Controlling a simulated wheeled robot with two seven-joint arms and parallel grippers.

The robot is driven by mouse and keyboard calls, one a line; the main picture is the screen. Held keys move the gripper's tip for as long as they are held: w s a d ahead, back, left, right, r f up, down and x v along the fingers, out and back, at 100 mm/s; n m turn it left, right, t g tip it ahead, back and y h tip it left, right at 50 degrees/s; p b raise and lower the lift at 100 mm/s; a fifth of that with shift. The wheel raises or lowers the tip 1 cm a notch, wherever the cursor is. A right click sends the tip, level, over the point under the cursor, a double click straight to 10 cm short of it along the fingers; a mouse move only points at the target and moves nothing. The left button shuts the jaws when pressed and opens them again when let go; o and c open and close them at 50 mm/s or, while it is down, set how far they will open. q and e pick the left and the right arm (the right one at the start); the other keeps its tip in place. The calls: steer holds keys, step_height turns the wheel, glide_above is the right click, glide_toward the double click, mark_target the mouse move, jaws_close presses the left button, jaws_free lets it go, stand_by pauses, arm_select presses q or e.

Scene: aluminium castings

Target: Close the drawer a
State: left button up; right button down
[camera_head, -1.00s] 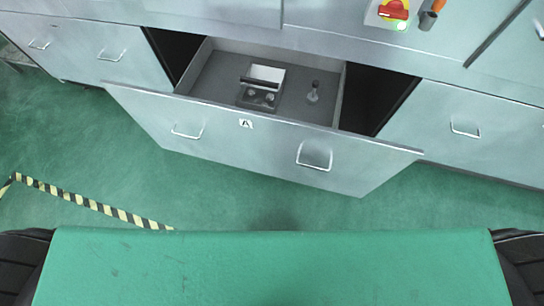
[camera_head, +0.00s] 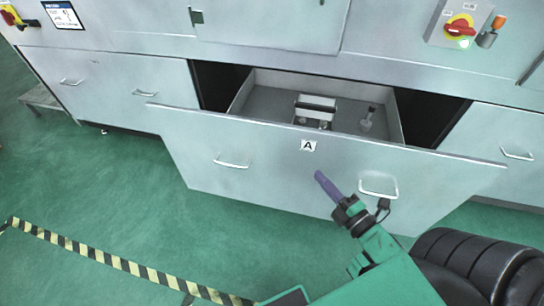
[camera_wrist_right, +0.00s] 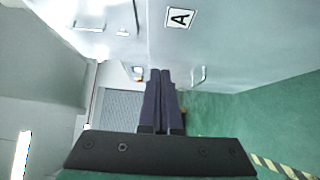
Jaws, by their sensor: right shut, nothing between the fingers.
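Drawer A (camera_head: 270,165) stands pulled out of the grey cabinet, with an "A" label (camera_head: 308,146) and two handles on its front. A metal casting (camera_head: 315,111) and a small upright part (camera_head: 368,118) sit inside it. My right gripper (camera_head: 319,176) is in front of the drawer face, below the label and left of the right handle (camera_head: 378,187). Its purple fingers are together and empty. In the right wrist view the fingers (camera_wrist_right: 161,75) point along the drawer front, with the label (camera_wrist_right: 180,18) above them. I cannot tell whether they touch it. My left gripper is not in view.
A red switch on a yellow plate (camera_head: 460,27) is at the upper right of the cabinet. Closed drawers flank drawer A on both sides. Yellow-black tape (camera_head: 120,262) marks the open green floor at the lower left.

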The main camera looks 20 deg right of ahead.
steer(key=w, duration=0.3)
glide_toward(298, 137)
steer(key=w+a, duration=0.2)
steer(key=a, duration=0.1)
steer(key=w, duration=0.1)
steer(key=w+d, duration=0.1)
steer(key=w, duration=0.1)
steer(key=shift+w+d+f, duration=0.1)
steer(key=shift+w+d, duration=0.05)
steer(key=shift+d, duration=0.15)
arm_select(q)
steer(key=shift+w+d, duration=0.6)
arm_select(e)
steer(key=shift+w+d, duration=0.2)
steer(key=shift+w, duration=0.05)
steer(key=shift+w, duration=0.1)
